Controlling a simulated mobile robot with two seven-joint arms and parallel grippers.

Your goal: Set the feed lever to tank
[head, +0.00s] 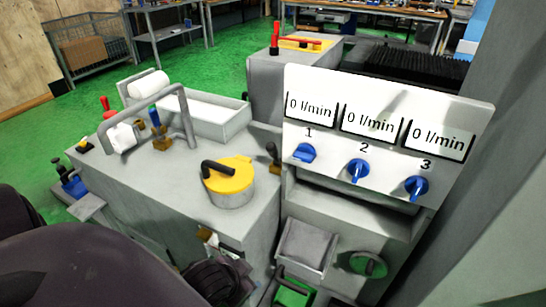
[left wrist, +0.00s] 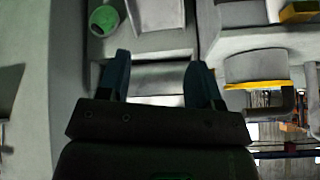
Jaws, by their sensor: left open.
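I cannot tell for sure which part is the feed lever, and no "tank" label is readable. In the head view, upright levers on the grey machine top include a red-handled one (head: 105,104), a blue-handled one (head: 155,118) and a dark one (head: 273,153). A grey cylinder with a yellow lid and black handle (head: 230,178) stands among them; it also shows in the left wrist view (left wrist: 255,70). My left gripper (left wrist: 158,78) is open, with nothing visible between its fingers. The head view shows neither gripper.
A panel (head: 385,115) shows three "0 l/min" displays above blue knobs 1, 2 and 3. Below are a grey bin (head: 304,247) and a green round knob (head: 369,264), also in the left wrist view (left wrist: 105,20). A bent grey tube (head: 187,115) arches over the machine top.

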